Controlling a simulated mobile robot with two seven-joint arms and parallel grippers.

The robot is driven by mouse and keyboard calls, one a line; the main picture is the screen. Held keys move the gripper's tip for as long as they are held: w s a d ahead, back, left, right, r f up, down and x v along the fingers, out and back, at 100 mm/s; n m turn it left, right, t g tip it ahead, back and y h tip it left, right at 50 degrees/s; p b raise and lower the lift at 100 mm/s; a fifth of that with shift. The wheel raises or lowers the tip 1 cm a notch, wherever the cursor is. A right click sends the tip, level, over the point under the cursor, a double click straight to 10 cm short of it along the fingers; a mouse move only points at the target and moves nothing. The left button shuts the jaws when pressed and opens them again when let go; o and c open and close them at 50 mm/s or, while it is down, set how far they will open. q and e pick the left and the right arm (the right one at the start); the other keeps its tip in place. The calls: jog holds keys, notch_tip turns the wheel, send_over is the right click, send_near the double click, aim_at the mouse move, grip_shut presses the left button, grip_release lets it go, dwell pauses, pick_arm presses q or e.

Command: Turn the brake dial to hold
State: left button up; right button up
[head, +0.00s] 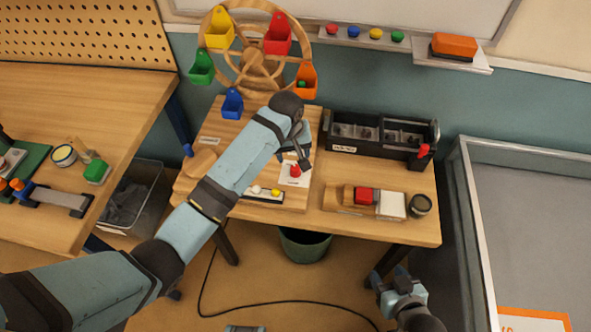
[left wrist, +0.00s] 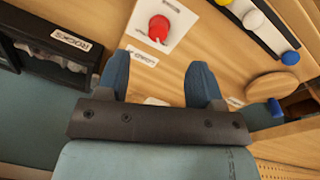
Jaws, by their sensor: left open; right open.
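The brake dial is a red knob (head: 295,171) on a white plate, standing on the wooden board below the wheel. In the left wrist view the red dial (left wrist: 158,28) sits near the top, with its pointer towards the lower part of the plate. My left gripper (head: 304,161) is above the board, just behind the dial. Its open fingers (left wrist: 160,78) are empty and apart from the dial. My right gripper (head: 390,282) is open, low in front of the table's right side.
A wooden wheel (head: 258,62) with several coloured buckets stands at the back. A black divided box (head: 372,150) is right of the dial. A strip with white, yellow and blue buttons (head: 252,196) lies in front-left. A wooden block set (head: 340,196) and a dark cup (head: 420,205) stand front-right.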

aim_at(295, 168)
pick_arm(q)
jog(key=shift+n+g+y, duration=0.4)
jog(key=shift+y, duration=0.1)
jog(key=f, duration=0.3)
jog(key=w+f, duration=0.1)
jog(key=f, duration=0.3)
jog(key=w+f, duration=0.1)
jog(key=f, duration=0.2)
jog(key=shift+w+d+f, duration=0.15)
jog(key=shift+d+f, duration=0.05)
jog(key=shift+f, duration=0.1)
jog(key=c, duration=0.9)
